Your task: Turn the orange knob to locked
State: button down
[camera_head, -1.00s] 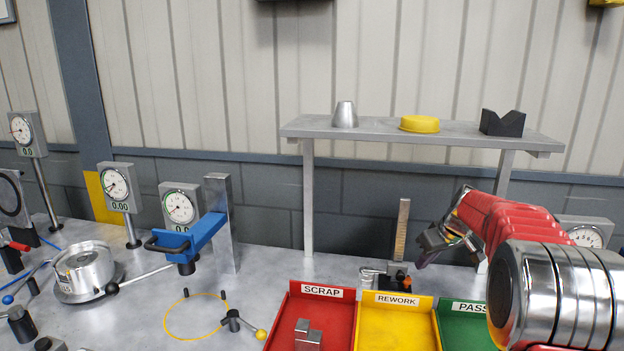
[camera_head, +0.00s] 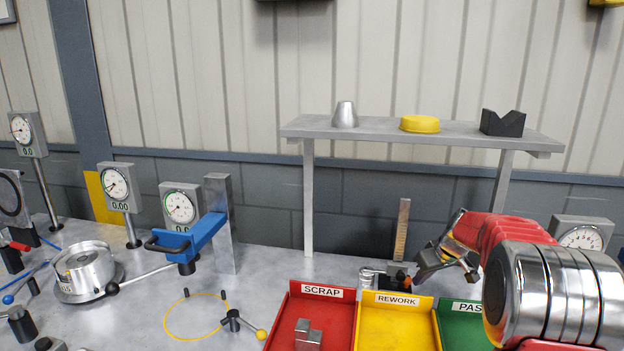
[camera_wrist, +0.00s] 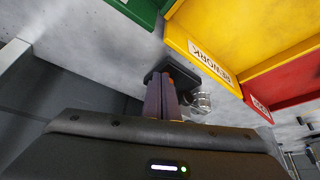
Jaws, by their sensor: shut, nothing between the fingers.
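A small orange knob (camera_head: 401,276) shows on the black base (camera_head: 388,283) of a gauge with an upright scale (camera_head: 402,228), behind the yellow REWORK bin. My gripper (camera_head: 418,281) is just right of the base in the head view, with its fingers pointing down-left. In the wrist view, my shut fingers (camera_wrist: 157,97) overlap the black base (camera_wrist: 205,69). They hide part of it, and I cannot tell whether they touch the knob. The knob's lock marking is too small to read.
Red SCRAP (camera_head: 312,291), yellow REWORK (camera_head: 396,300) and green PASS (camera_head: 462,306) bins stand in front of the gauge. A grey shelf (camera_head: 370,132) stands behind it. A dial gauge (camera_head: 583,238) stands at the right, and a blue-armed fixture (camera_head: 205,232) at the left.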

jog(key=shift+f, duration=0.7)
jog(key=shift+w+a, duration=0.15)
dwell(0.3)
jog(key=shift+s+a, duration=0.35)
jog(key=shift+a, duration=0.2)
jog(key=shift+a, duration=0.55)
dwell(0.6)
jog(key=shift+s, duration=0.2)
jog(key=shift+s, duration=0.25)
jog(key=shift+r, duration=0.1)
jog(key=shift+r, duration=2.95)
